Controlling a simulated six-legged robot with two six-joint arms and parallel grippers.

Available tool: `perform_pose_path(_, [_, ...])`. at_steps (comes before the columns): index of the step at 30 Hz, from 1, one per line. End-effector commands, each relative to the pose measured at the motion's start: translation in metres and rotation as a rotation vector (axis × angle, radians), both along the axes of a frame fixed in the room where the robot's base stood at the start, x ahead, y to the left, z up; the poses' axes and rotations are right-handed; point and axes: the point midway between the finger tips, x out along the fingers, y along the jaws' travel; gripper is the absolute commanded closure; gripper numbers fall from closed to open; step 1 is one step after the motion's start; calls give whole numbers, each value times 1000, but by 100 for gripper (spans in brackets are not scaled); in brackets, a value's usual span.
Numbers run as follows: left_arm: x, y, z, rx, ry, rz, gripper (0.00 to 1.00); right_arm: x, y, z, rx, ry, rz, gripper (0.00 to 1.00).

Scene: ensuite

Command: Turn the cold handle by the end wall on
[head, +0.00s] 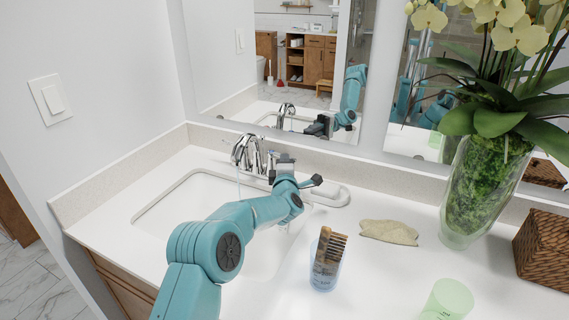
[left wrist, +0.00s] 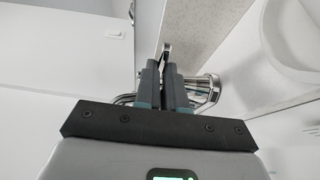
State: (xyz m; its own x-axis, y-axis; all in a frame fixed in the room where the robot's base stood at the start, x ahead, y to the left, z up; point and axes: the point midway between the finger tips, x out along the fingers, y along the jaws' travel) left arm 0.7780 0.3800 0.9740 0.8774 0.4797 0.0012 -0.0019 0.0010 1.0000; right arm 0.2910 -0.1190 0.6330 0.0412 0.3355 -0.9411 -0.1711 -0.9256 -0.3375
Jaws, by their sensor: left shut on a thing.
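The chrome faucet (head: 250,153) stands at the back rim of the white sink (head: 165,206), close to the end wall on the left. A thin pale streak, which looks like water, falls from its spout. My left gripper (head: 283,160) is at the right side of the faucet. In the left wrist view, my left gripper (left wrist: 165,72) is shut on a slim chrome handle (left wrist: 165,48) whose end shows beyond the fingertips. More chrome of the faucet shows beside the fingers (left wrist: 207,90). I cannot tell the handle's hot or cold marking. My right gripper is out of view.
A cup with a comb (head: 326,260), a beige soap-like piece (head: 389,232), a green cup (head: 447,301), a glass vase with orchids (head: 480,190) and a wicker box (head: 545,248) stand right of the sink. A mirror (head: 230,60) rises behind the faucet.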

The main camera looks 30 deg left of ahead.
Motion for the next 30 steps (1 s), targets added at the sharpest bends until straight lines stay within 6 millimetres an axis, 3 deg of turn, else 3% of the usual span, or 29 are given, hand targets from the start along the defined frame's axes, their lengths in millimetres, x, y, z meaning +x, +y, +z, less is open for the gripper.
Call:
perform_pose_path(1, [1,-6,-8,-5,15,-12,100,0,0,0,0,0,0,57])
perform_pose_path(23, [1,-7,-8,-5,15,-13,100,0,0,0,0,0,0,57])
perform_pose_path(24, [1,-7,-8,-5,15,-13,78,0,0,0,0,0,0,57])
perform_pose_path(25, [1,-7,-7,-5,15,-13,68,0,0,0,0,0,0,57])
perform_pose_path(30, [1,-4,-4,-3,9,-8,65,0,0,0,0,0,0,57])
